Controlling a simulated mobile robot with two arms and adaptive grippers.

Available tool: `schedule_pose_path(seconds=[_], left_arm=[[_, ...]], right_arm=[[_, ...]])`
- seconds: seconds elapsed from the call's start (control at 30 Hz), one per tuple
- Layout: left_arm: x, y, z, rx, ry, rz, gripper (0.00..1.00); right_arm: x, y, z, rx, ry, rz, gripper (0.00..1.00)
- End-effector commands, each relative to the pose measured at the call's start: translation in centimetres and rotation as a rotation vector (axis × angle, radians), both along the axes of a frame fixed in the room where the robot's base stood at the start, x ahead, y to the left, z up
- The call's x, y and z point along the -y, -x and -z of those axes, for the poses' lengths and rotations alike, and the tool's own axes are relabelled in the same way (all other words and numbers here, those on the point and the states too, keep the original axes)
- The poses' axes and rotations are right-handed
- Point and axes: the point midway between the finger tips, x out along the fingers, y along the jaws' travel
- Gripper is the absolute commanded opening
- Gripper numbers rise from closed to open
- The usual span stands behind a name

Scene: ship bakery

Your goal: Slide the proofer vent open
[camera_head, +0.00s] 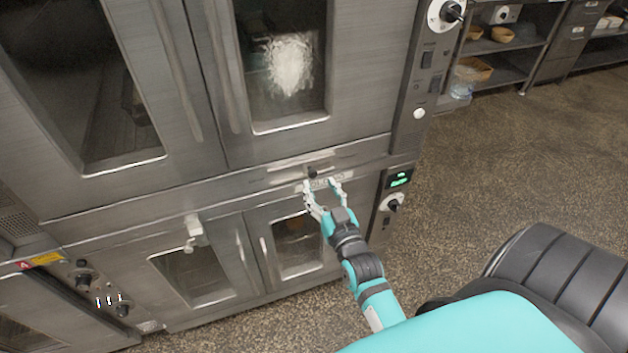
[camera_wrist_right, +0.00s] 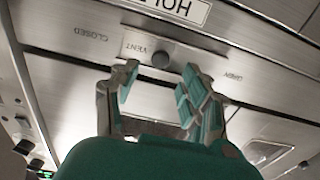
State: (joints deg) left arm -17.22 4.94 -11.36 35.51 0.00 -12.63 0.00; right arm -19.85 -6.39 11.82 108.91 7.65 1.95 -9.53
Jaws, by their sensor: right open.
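The proofer vent is a metal strip (camera_head: 285,174) on the steel band between the upper and lower doors in the head view. Its small dark knob (camera_head: 312,172) sits near the strip's middle. In the wrist view the knob (camera_wrist_right: 161,59) shows next to an upside-down "VENT" label, with "CLOSED" lettering to the left and "OPEN" lettering to the right. My right gripper (camera_head: 322,185) is open and empty, just in front of and below the knob. In the wrist view its parted fingertips (camera_wrist_right: 160,76) appear apart from the knob. My left gripper is not in view.
Upper glass doors (camera_head: 290,60) and lower glass doors (camera_head: 295,245) stand above and below the band. A control panel with a green display (camera_head: 399,180) and a dial (camera_head: 393,204) is right of the gripper. Open floor (camera_head: 500,150) lies to the right, with shelves (camera_head: 510,50) behind.

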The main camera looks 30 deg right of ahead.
Motion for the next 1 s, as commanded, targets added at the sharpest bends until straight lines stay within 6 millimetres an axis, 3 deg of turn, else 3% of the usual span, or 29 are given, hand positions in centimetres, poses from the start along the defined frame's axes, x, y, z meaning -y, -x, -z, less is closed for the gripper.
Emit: schedule_pose_path(seconds=[0.1, 0.3, 0.67, 1.0], left_arm=[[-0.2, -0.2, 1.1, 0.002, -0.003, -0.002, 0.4], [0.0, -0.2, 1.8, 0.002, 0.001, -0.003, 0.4], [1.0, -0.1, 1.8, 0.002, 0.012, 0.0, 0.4], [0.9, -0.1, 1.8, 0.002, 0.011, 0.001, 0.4]], right_arm=[[0.6, -2.2, 0.2, 0.002, 0.0, 0.0, 0.47], [1.0, -4.3, 0.2, 0.0, 0.0, 0.0, 0.47], [1.2, -4.7, 0.1, -0.002, 0.0, 0.0, 0.47], [1.1, -4.7, 0.1, -0.002, 0.0, 0.0, 0.03]])
